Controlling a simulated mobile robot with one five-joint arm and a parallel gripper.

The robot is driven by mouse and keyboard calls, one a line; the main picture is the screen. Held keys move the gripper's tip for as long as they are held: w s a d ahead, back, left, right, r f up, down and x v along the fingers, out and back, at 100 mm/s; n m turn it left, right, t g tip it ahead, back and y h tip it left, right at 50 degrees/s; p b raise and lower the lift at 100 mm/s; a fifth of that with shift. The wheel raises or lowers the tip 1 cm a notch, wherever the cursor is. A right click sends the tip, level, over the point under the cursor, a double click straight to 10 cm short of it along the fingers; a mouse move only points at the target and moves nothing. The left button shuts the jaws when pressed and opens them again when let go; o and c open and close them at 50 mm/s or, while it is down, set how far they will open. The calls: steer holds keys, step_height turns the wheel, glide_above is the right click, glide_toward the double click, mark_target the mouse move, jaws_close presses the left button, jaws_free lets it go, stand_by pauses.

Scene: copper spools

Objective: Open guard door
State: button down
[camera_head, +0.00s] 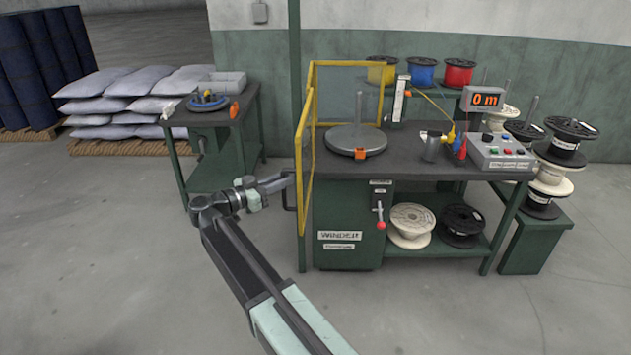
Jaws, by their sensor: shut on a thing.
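The guard door (299,190) is a yellow-framed clear panel at the left side of the winder. I see it nearly edge-on, and its near end reaches down in front of the worktop's edge. A dark handle (287,200) sticks out from its left face. My gripper (286,184) is shut on the handle, with my arm reaching up from the bottom of the view. The fingers are small and the exact contact is hard to see. The round grey turntable (356,140) with its upright post shows without a panel across its front.
The winder bench (418,160) carries a control box (498,152) and a red-digit display (486,99). Spools (412,224) sit on its lower shelf. A small side table (178,115) stands left of the door. The floor (120,260) at the left front is clear.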

steer(key=a, duration=0.1)
steer(key=w+a, duration=0.1)
steer(key=a, duration=0.1)
steer(key=w+a, duration=0.1)
steer(key=a, duration=0.1)
steer(key=shift+w+a+r, duration=0.1)
steer(key=shift+w+a, duration=0.05)
steer(key=shift+a, duration=0.1)
steer(key=c, duration=1.4)
jaws_free()
steer(key=shift+d, duration=0.1)
steer(key=v, duration=0.8)
steer(key=x, duration=0.8)
